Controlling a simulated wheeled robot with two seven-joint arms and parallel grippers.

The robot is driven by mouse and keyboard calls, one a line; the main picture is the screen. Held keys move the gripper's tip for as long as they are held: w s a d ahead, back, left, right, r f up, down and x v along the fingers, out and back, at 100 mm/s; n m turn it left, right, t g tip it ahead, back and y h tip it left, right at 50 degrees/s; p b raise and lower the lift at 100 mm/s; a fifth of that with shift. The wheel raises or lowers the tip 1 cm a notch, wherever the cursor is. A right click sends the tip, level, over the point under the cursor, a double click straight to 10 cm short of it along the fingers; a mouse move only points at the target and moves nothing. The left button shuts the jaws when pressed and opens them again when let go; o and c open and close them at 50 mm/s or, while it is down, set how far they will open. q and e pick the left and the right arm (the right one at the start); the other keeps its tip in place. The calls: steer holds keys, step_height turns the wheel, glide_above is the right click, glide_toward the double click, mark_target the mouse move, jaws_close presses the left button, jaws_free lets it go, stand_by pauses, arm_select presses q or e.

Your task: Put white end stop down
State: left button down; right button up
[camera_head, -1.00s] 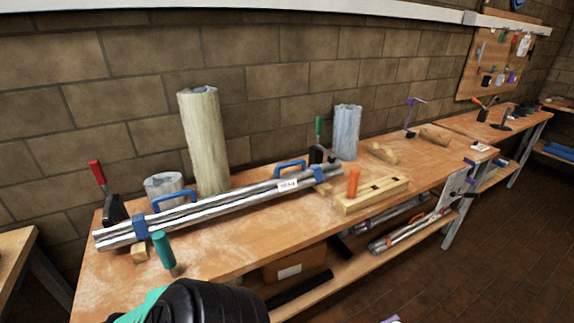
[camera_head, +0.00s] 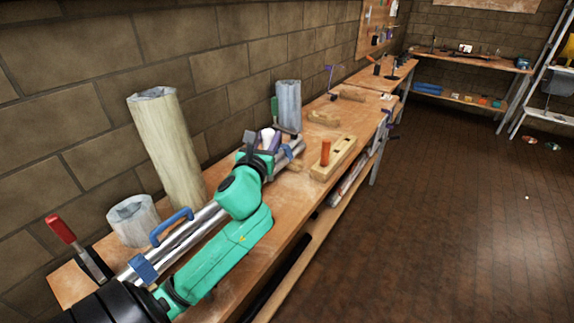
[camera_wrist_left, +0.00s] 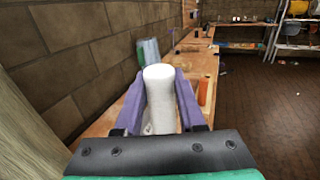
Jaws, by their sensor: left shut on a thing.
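The white end stop (camera_wrist_left: 159,95) is a pale round piece between the purple fingers of my left gripper (camera_wrist_left: 160,105) in the left wrist view. In the head view my left gripper (camera_head: 270,139) is shut on it near the far end of the metal tube bundle (camera_head: 195,232); a little of the white end stop (camera_head: 266,135) shows there. The arm hides part of the bundle. I cannot tell whether the end stop touches anything below. My right gripper is not in view.
The tubes lie along the wooden bench (camera_head: 100,258) with a blue handle (camera_head: 172,227). A tall pale roll (camera_head: 166,148), a short grey cylinder (camera_head: 133,221) and a blue-grey cylinder (camera_head: 288,105) stand behind. A wooden block with an orange peg (camera_head: 326,152) is right of the gripper.

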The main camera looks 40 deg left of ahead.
arm_select(q)
step_height(320, 180, down, 17)
steer(key=b, duration=0.4)
steer(key=shift+f, duration=0.15)
steer(key=shift+a, duration=0.1)
steer(key=shift+f+b, duration=0.2)
steer(key=shift+b, duration=0.25)
steer(key=c, duration=0.5)
jaws_free()
steer(key=shift+r, duration=0.1)
